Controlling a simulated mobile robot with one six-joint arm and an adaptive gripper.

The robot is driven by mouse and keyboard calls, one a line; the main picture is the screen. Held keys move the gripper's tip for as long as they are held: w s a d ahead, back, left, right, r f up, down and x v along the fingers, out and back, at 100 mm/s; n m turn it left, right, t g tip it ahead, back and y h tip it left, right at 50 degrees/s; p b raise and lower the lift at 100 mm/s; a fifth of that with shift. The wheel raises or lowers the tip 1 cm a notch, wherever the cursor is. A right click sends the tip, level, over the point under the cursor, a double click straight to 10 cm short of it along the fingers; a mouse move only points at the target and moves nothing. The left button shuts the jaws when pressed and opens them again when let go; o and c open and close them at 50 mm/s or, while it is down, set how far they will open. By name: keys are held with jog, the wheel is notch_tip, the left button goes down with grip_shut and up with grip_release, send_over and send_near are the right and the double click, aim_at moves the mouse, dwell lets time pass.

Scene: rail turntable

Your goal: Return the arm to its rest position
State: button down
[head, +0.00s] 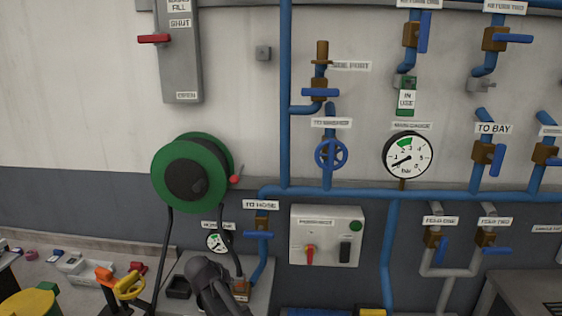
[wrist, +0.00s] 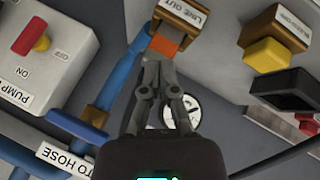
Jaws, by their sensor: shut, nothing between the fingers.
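My gripper (wrist: 158,68) is shut and empty in the wrist view. Its fingertips point at the orange end of a brown fitting labelled LINE OUT (wrist: 184,16). I cannot tell whether the tips touch it. In the head view my dark arm reaches in low at the centre left, and the fitting (head: 240,287) shows just right of it. The fingertips are hard to make out there.
A green hose reel (head: 213,150) hangs above my arm, with dark hose running down. A blue TO HOSE valve (head: 259,234) and a pump switch box (head: 327,238) are to the right. A yellow-ended fitting (wrist: 266,55) and a black part (wrist: 289,90) are nearby.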

jog(key=s+d+f+m+g+y, duration=0.1)
jog(key=s+d, duration=0.4)
jog(key=d, duration=0.6)
jog(key=s+d+f+m+g+y, duration=0.1)
jog(key=s+d+g, duration=0.2)
jog(key=s+d, duration=0.3)
jog(key=s+d+f+m+g+y, duration=0.1)
jog(key=s+d, duration=0.4)
jog(key=d, duration=1.1)
jog(key=shift+s+d+f+m+g+y, duration=0.2)
jog(key=shift+f+m+g+y, duration=0.25)
jog(key=shift+g, duration=0.45)
